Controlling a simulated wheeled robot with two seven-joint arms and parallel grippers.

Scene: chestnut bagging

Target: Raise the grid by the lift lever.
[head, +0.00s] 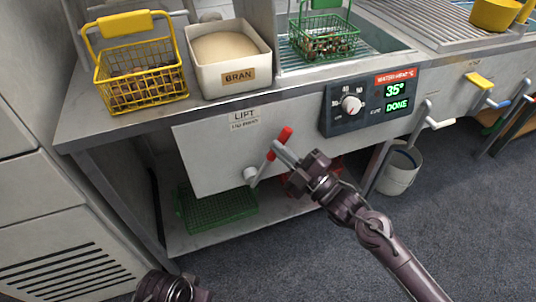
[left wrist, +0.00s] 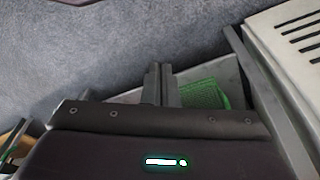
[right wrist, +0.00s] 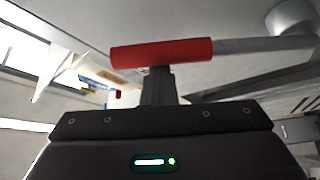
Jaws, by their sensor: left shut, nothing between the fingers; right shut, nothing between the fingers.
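The lift lever has a red handle (head: 284,137) and a grey rod running down left to a round pivot (head: 250,174) on the front panel, under a "LIFT" label. The red handle (right wrist: 162,53) spans the right wrist view. My right gripper (head: 279,148) is shut and empty, its tips right at the handle's underside; I cannot tell if they touch. A green wire basket (head: 325,38) of chestnuts sits in the basin, over metal bars (head: 385,42) that look like the grid. My left gripper (left wrist: 160,72) is shut and empty, low before the counter; the head view shows only its wrist.
A yellow basket (head: 140,75) of chestnuts and a bran box (head: 229,61) stand on the counter. The control panel (head: 370,101) reads 35° and DONE. A green crate (head: 216,208) lies on the lower shelf. A pale bucket (head: 399,170) stands right. Floor in front is clear.

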